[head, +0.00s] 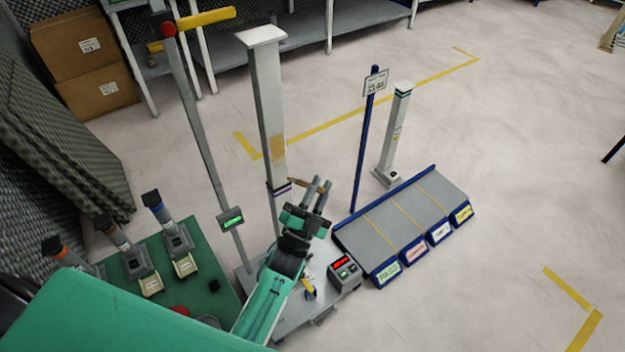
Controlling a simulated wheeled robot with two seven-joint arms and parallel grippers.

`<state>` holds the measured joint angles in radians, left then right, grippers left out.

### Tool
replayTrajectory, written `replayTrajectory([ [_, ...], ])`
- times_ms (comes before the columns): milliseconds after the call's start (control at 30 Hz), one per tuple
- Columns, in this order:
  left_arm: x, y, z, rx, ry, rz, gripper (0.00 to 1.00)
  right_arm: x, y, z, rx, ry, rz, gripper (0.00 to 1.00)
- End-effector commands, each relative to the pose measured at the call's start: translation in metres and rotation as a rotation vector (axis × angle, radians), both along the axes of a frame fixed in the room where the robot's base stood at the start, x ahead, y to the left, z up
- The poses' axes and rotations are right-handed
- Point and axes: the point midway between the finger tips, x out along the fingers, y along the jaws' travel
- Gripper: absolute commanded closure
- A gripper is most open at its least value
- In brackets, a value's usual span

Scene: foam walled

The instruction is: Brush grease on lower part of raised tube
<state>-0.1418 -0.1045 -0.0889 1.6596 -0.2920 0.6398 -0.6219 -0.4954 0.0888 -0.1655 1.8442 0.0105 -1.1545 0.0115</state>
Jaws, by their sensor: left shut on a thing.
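The raised tube (265,105) is a tall, pale square column with a white cap, standing upright left of centre. A tan patch shows on its lower part, with a dark and purple band below it. My left gripper (319,190) is just right of the tube's lower end. It is shut on what looks like a brush (299,182) with a brown handle, pointing left toward the tube near the band. The brush tip is too small to tell whether it touches the tube. My right gripper is not in view.
A grey post (197,120) with a yellow handle and green display stands left of the tube. A green table (205,270) holds several upright tools. A box with a red display (344,272) and a grey sloped rack (405,222) stand right. Open floor lies farther right.

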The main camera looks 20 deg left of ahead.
Motion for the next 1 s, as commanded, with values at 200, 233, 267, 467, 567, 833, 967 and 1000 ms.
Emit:
replayTrajectory([
  [200, -0.005, -0.007, 0.0, 0.002, 0.0, 0.001, 1.0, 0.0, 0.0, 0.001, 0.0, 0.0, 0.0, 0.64],
  [233, -0.005, -0.007, 0.0, 0.002, 0.0, 0.001, 1.0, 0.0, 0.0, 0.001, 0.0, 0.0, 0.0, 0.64],
  [267, -0.005, -0.007, 0.0, 0.002, 0.0, 0.001, 1.0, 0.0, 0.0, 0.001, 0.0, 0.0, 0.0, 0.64],
  [467, -0.007, -0.009, 0.0, 0.001, 0.0, 0.001, 1.0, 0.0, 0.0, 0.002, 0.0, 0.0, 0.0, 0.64],
  [567, -0.011, -0.014, 0.0, 0.0, 0.001, 0.0, 1.0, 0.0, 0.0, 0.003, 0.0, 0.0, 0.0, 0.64],
  [833, -0.023, -0.03, 0.0, 0.001, 0.001, 0.001, 1.0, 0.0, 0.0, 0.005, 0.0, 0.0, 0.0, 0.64],
  [967, -0.024, -0.03, 0.0, 0.002, 0.0, 0.001, 1.0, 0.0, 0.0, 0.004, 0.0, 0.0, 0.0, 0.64],
  [1000, -0.024, -0.03, 0.0, 0.002, 0.0, 0.001, 1.0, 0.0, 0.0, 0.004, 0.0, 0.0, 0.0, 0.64],
])
